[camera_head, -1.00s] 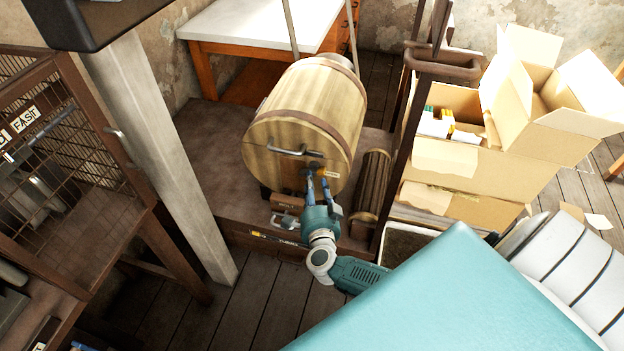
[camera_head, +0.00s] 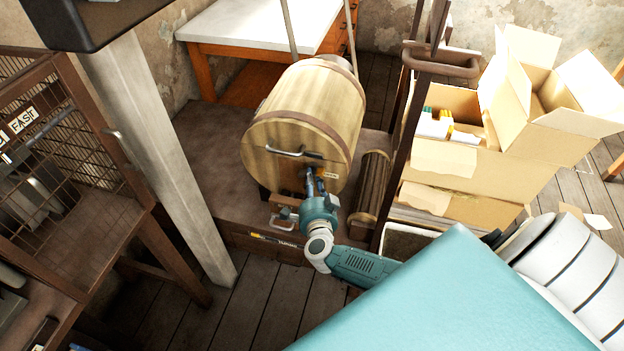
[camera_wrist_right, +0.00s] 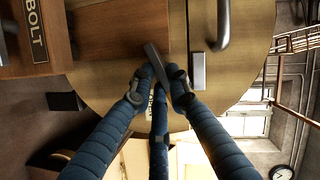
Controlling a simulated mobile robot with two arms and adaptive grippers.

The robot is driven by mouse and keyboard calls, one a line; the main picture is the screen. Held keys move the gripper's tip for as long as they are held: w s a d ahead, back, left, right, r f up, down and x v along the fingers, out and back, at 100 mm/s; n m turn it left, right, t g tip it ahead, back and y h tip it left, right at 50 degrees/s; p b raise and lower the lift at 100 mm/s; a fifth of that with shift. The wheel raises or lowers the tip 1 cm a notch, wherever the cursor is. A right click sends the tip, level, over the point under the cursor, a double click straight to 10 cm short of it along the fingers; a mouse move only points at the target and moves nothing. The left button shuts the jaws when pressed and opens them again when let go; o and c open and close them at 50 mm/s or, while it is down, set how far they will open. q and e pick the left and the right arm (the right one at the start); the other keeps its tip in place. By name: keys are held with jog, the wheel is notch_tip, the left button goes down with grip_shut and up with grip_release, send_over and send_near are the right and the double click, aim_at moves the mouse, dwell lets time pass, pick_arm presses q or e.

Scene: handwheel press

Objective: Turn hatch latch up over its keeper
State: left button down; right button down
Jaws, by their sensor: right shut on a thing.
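The wooden drum (camera_head: 315,105) lies on its side, its round end facing me. That end carries the hatch with a metal handle (camera_head: 287,153), also in the right wrist view (camera_wrist_right: 222,24). The hatch latch (camera_wrist_right: 156,62) is a short dark grey bar, tilted in the wrist view. A grey metal block (camera_wrist_right: 198,71), which looks like the keeper, sits beside it, a small gap apart. My right gripper (camera_head: 314,180) is at the drum's end, its blue fingers (camera_wrist_right: 160,90) shut on the latch's near end. The latch is mostly hidden in the head view. My left gripper is not in view.
A ribbed wooden roller (camera_head: 371,185) stands right of the drum, close to my right gripper. Open cardboard boxes (camera_head: 455,165) are farther right. A pale post (camera_head: 160,165) and wire cage (camera_head: 55,130) stand left. Some plank floor (camera_head: 255,300) in front is clear.

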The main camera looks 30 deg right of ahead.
jog(key=shift+w+a+r+n+g+h+p, duration=0.15)
jog(key=shift+n+g+h+p, duration=0.2)
jog(key=shift+n+g+p, duration=1.1)
jog(key=shift+s+r+n+g+h+p, duration=0.15)
jog(key=shift+n+g+h+p, duration=0.25)
jog(key=shift+n+p, duration=1.9)
jog(key=shift+w+a+r+n+g+h+p, duration=0.25)
jog(key=shift+n+g+p, duration=0.7)
jog(key=shift+p, duration=1.85)
jog(key=shift+s+d, duration=0.1)
jog(key=shift+d, duration=0.1)
